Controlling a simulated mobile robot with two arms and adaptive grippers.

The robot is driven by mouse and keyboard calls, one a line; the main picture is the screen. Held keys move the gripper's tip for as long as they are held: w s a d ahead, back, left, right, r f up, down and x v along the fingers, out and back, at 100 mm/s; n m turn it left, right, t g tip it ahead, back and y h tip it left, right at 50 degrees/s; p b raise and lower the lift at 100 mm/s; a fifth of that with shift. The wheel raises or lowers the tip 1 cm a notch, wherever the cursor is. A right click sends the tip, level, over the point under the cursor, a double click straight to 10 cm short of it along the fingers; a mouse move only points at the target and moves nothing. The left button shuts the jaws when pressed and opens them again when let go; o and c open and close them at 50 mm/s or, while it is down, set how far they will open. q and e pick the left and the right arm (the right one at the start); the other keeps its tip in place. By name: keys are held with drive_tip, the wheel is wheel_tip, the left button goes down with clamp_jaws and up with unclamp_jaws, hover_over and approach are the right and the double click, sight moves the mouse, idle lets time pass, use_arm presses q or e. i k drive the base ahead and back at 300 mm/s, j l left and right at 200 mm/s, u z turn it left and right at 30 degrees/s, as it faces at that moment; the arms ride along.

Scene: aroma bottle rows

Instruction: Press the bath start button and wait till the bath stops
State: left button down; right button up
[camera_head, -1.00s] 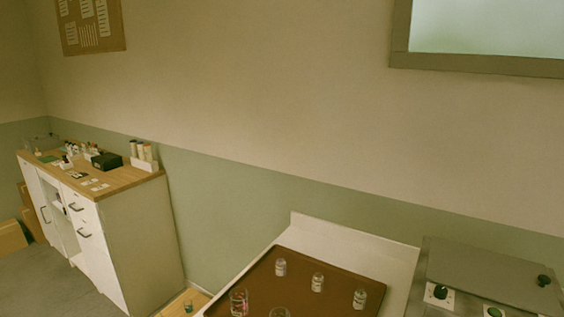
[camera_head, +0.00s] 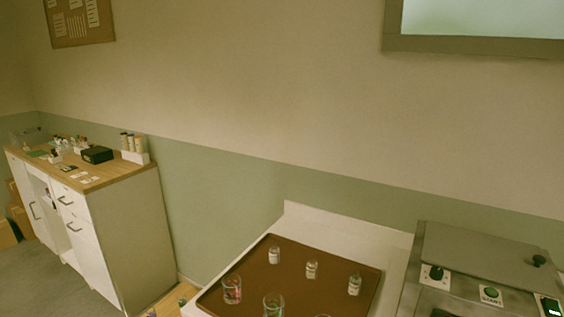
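The bath (camera_head: 478,262) is a grey metal box with a flat lid at the right, on the white counter. On its front panel is a round green start button (camera_head: 490,292) with a label plate marked START below it. A black knob (camera_head: 436,273) sits to the left of the button. A small dark display (camera_head: 550,306) with a green light shows at the right edge, too small to read. Neither of my grippers is in view.
A brown tray (camera_head: 322,292) left of the bath holds several small labelled bottles and glass beakers (camera_head: 232,290). A wooden-topped cabinet (camera_head: 120,174) with bottles and cards stands at the far left. Floor shows between cabinet and counter.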

sight(491, 291)
drive_tip(key=z, duration=1.35)
